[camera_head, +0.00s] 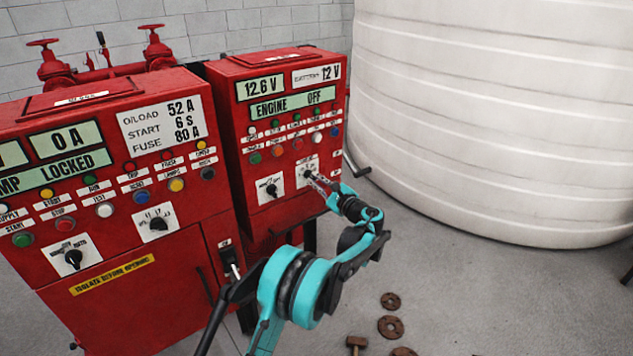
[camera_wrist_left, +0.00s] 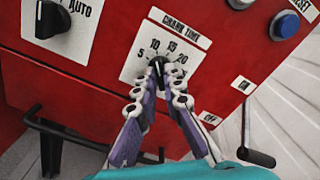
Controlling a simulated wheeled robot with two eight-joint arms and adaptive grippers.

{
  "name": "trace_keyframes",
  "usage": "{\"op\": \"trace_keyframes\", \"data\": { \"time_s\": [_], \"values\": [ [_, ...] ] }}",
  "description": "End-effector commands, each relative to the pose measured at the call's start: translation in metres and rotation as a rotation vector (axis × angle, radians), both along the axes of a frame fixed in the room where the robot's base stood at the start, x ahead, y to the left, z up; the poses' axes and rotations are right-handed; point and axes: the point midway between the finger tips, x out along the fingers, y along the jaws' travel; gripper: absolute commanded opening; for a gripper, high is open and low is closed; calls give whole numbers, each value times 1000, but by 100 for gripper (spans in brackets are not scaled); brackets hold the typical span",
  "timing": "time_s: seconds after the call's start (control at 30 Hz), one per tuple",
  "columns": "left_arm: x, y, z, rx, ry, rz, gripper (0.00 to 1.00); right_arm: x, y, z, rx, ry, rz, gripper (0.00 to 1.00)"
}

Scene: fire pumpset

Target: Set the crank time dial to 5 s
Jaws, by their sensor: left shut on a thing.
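The crank time dial is a black knob (camera_wrist_left: 157,63) on a white plate marked 5, 10, 15 and 20, with 5 at the left. Its plate (camera_head: 306,166) also shows on the front of the right red cabinet in the head view. My left gripper (camera_head: 314,180) reaches up to it, and in the left wrist view its fingertips (camera_wrist_left: 159,78) are shut on the knob from both sides. The fingertips partly hide the knob. It seems to point upward, but I cannot tell its exact setting. My right gripper is not in view.
A similar black selector knob (camera_wrist_left: 52,18) marked AUTO sits to the left of the dial. A blue button (camera_wrist_left: 286,23) is at upper right. A black crank handle (camera_wrist_left: 255,157) sticks out at lower right. Rusty discs (camera_head: 390,327) lie on the floor.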

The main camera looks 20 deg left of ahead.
Motion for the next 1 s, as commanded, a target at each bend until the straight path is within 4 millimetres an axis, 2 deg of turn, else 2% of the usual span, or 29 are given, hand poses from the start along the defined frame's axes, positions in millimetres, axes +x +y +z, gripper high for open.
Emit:
{"op": "trace_keyframes", "data": {
  "time_s": [0.27, 1.0],
  "values": [
    [0, 0, 0, -54, -68, 1, 0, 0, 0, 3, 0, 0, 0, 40],
    [-1, 0, -2, -379, -484, 1, 0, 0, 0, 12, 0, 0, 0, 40]
  ]
}}
